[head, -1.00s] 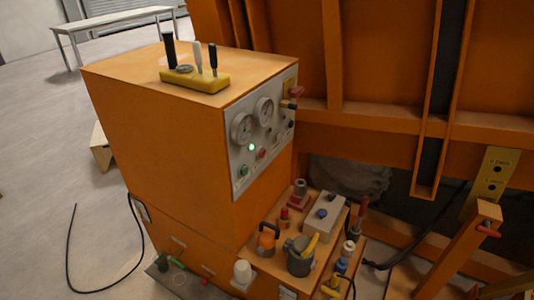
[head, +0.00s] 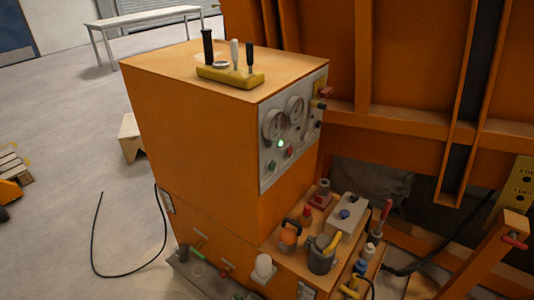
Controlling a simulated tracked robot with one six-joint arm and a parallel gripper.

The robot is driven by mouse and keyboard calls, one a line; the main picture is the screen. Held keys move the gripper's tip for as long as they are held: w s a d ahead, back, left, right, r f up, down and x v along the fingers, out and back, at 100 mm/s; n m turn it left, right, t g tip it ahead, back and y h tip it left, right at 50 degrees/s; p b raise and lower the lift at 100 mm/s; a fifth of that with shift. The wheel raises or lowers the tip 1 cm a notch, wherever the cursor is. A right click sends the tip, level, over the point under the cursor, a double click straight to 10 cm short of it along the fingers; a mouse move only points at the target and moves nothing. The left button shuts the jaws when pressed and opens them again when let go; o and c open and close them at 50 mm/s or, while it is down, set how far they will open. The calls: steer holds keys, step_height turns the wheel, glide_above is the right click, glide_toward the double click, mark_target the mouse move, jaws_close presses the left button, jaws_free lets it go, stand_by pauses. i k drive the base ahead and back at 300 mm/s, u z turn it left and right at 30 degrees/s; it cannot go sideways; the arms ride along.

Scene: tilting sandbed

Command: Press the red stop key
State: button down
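An orange control cabinet (head: 190,130) stands in the middle of the head view. Its right-hand face carries a grey panel (head: 265,180) with two round gauges (head: 294,109). A small red key (head: 289,152) sits low on the panel, right of a lit green lamp (head: 281,143). A green key (head: 271,166) is lower left of it. The red key looks small, and I cannot tell whether it is pressed. My gripper is not in view.
A yellow block with levers (head: 230,76) is on the cabinet top. A lower shelf (head: 268,248) holds several fittings and tools. An orange frame (head: 400,120) rises at right. A black cable (head: 93,235) lies on the floor. Open floor (head: 70,130) is at left.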

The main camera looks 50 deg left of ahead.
mark_target(289, 149)
steer(key=u, duration=2.6)
steer(key=i, duration=1)
steer(key=u, duration=0.05)
